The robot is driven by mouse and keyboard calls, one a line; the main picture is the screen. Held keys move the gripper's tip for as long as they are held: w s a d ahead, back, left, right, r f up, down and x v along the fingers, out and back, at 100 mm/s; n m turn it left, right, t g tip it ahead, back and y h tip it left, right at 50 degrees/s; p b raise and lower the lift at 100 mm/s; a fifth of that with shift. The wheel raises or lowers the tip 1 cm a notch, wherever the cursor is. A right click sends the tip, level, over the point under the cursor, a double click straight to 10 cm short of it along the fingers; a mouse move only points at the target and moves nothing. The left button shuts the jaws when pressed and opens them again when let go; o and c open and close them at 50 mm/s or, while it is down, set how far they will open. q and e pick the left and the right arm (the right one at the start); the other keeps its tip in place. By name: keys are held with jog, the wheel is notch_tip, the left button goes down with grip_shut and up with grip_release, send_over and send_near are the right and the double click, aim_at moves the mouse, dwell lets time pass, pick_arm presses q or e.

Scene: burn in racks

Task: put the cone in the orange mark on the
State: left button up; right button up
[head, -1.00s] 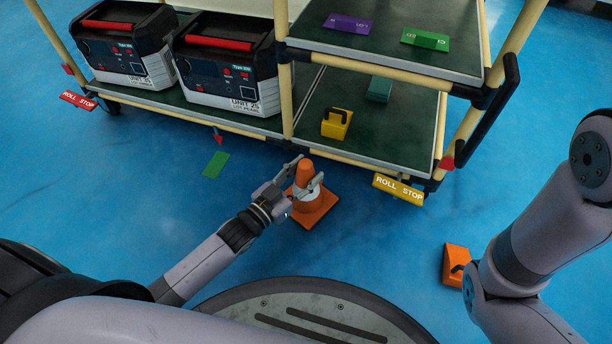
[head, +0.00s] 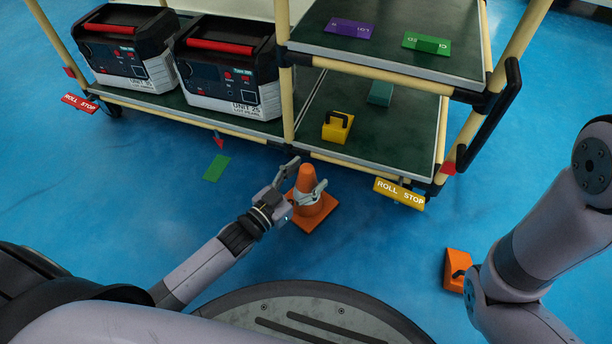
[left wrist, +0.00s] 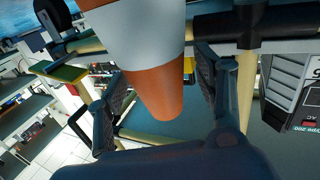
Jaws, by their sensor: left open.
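An orange cone (head: 306,180) with a pale band and a square orange base stands upright on the blue floor in front of the rack. My left gripper (head: 306,180) is open at the cone, with one finger on its far left side and the other across its near right side. In the left wrist view the cone (left wrist: 153,85) lies between the two spread fingers (left wrist: 165,95), with gaps on both sides. My right arm is at the right edge of the head view, but its gripper is not visible. No orange mark can be made out.
The rack (head: 350,151) stands just beyond, holding two black-and-white units (head: 225,70) and a yellow block (head: 337,126). A yellow roll-stop tag (head: 399,193) hangs at its front. A green card (head: 216,168) and an orange wedge (head: 456,268) lie on the floor.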

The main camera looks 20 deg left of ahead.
pick_arm(q)
jog(key=p+v, duration=0.6)
jog(key=v, duration=0.6)
